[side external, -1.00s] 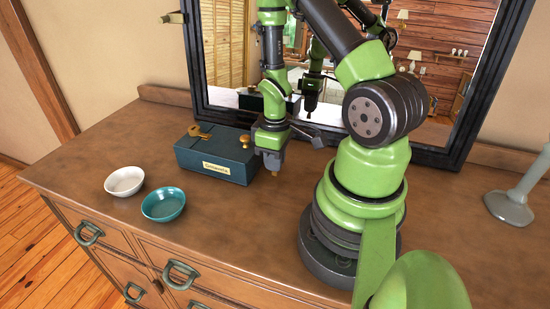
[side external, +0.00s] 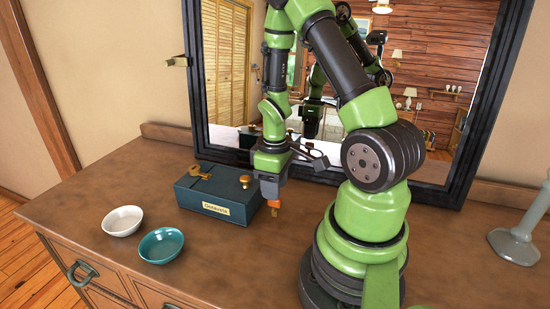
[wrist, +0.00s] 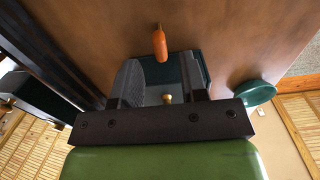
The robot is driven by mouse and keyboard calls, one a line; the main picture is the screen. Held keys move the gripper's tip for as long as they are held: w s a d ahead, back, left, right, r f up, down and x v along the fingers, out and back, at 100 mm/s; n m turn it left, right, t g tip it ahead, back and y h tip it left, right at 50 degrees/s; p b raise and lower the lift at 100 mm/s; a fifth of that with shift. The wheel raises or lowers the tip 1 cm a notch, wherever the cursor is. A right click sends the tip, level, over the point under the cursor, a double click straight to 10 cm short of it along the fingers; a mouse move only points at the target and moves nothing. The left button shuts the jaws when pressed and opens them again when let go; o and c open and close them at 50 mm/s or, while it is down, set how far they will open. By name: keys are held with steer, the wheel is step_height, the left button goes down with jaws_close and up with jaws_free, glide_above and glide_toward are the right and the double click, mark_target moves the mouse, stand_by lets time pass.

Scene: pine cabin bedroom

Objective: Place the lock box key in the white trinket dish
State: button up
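The white trinket dish (side external: 123,221) stands empty, left of the box.
A teal dish (side external: 161,246) stands beside the white one, toward the front edge. A black-framed mirror (side external: 193,85) stands behind. A grey-green stand (side external: 513,243) is at far right.

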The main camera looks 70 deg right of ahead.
steer(key=a+r+m+t, duration=0.1)
steer(key=a+r+t, duration=0.1)
steer(key=a+r, duration=0.2)
steer(key=a+r+m+t, duration=0.1)
steer(key=a+r, duration=0.3)
steer(key=r, duration=0.6)
steer(key=s+a+r+m+t, duration=0.1)
steer(key=a+r+t, duration=0.1)
steer(key=a+r, duration=0.2)
step_height(320, 180, up, 4)
steer(key=shift+a+f+t, duration=0.15)
steer(key=shift+f+t, duration=0.05)
steer(key=shift+t, duration=0.1)
steer(key=shift+o, duration=0.6)
steer(key=s+a, duration=0.1)
steer(key=s+a+r+t+y, duration=0.1)
steer(key=s+a+r+m+y, duration=0.1)
steer(key=shift+s+a+r+t, duration=0.1)
steer(key=shift+a+r+t, duration=0.15)
steer(key=shift+t, duration=0.05)
